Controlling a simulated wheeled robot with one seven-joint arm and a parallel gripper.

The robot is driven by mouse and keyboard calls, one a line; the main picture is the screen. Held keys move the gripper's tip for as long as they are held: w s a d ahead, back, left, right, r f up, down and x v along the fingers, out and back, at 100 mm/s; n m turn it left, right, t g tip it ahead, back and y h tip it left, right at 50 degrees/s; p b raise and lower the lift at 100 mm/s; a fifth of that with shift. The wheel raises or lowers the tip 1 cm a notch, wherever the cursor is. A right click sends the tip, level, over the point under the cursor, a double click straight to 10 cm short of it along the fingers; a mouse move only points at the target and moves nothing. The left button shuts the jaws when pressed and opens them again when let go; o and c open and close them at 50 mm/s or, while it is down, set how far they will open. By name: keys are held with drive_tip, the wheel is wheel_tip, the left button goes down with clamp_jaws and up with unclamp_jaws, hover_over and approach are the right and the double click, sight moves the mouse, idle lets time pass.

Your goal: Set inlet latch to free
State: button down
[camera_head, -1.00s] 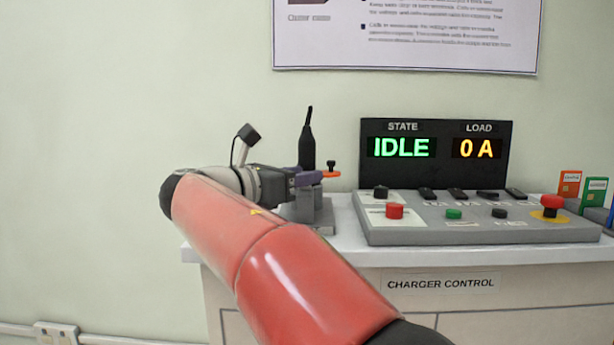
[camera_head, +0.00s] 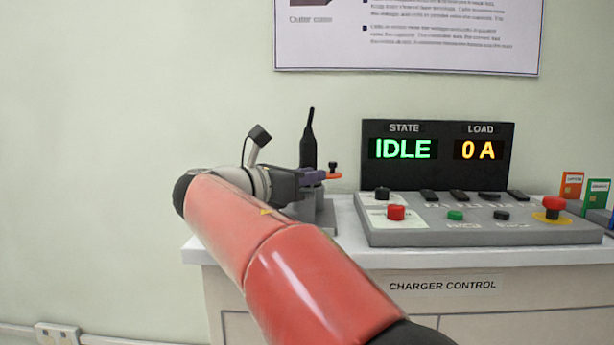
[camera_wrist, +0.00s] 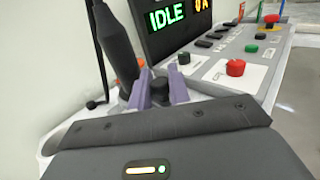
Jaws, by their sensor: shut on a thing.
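The inlet latch shows in the head view as an orange lever (camera_head: 331,177) with a small black knob on top. It sits beside the upright black charging plug (camera_head: 308,145) on a grey stand (camera_head: 318,212). My gripper (camera_head: 318,175), with purple fingers, is at the lever and hides its left part. In the wrist view my gripper (camera_wrist: 160,88) has its two fingers close around a dark part between them, just right of the black plug (camera_wrist: 116,45). The exact contact is too small to tell.
A grey control panel (camera_head: 480,228) with buttons and a red emergency stop (camera_head: 551,207) lies to the right. The display (camera_head: 437,155) behind reads IDLE and 0 A. The white counter's front edge (camera_head: 440,256) runs below. The wall left of my arm is bare.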

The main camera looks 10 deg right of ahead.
drive_tip(key=shift+s+a, duration=0.15)
drive_tip(key=shift+s, duration=0.45)
drive_tip(key=shift+s+a, duration=0.15)
drive_tip(key=shift+s, duration=0.45)
drive_tip(key=c, duration=1.3)
unclamp_jaws()
drive_tip(key=shift+s, duration=0.1)
drive_tip(key=shift+c, duration=0.2)
drive_tip(key=shift+a, duration=0.1)
drive_tip(key=v, duration=0.7)
drive_tip(key=shift+s+a+p, duration=0.2)
drive_tip(key=shift+a+p, duration=0.1)
drive_tip(key=shift+p, duration=0.15)
drive_tip(key=shift+a, duration=0.1)
